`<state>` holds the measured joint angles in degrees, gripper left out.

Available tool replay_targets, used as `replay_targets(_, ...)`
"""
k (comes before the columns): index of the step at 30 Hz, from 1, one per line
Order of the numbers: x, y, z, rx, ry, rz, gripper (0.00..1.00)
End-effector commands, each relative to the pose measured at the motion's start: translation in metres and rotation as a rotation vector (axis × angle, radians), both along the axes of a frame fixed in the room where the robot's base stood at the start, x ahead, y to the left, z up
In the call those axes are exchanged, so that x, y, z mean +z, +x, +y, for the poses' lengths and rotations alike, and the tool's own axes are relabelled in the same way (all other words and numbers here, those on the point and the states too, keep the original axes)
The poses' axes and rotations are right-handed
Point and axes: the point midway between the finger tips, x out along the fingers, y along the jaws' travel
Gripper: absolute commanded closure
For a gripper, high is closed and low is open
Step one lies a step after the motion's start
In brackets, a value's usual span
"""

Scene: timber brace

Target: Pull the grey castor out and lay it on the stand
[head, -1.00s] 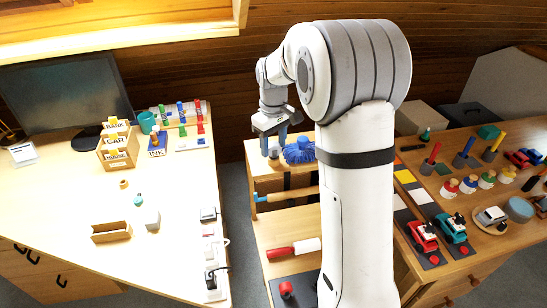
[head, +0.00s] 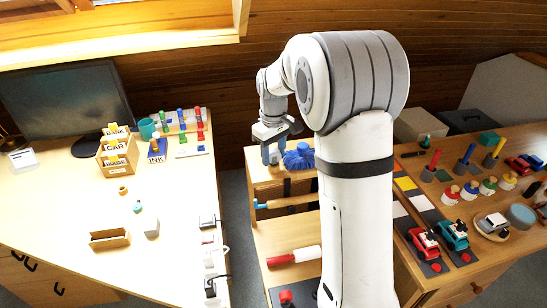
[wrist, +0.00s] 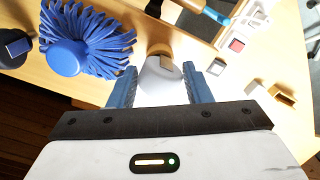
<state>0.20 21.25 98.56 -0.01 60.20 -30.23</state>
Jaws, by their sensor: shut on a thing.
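My gripper (wrist: 161,88) is shut on a pale grey rounded piece (wrist: 158,92) with a tan end, seen between the two blue fingers in the wrist view. It may be the grey castor, but its shape is partly hidden by the gripper body. In the head view my gripper (head: 270,152) is over the top of a wooden shelf unit (head: 262,173), just left of a blue bristled brush (head: 299,158). The brush also shows left of the fingers in the wrist view (wrist: 68,56). I cannot tell which thing is the stand.
A blue-tipped tool (head: 262,205) and a red-and-white roller (head: 294,256) lie on lower shelves. A desk (head: 75,200) with a monitor stands left. A bench (head: 470,205) with toy cars and several pegs stands right. A dark object (wrist: 14,48) sits left of the brush.

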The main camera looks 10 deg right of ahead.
Motion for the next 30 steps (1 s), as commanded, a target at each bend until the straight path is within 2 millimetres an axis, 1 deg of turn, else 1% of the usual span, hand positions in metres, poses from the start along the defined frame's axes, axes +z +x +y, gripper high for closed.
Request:
replay_targets(1,0.000,0.000,0.000,0.000,0.000,0.000,0.77)
replay_targets(4,0.000,0.000,0.000,0.000,0.000,0.000,0.85)
replay_targets(11,0.004,0.000,0.000,0.000,0.001,-0.001,0.85)
replay_targets(30,0.030,0.000,-0.001,-0.001,0.000,-0.001,0.85)
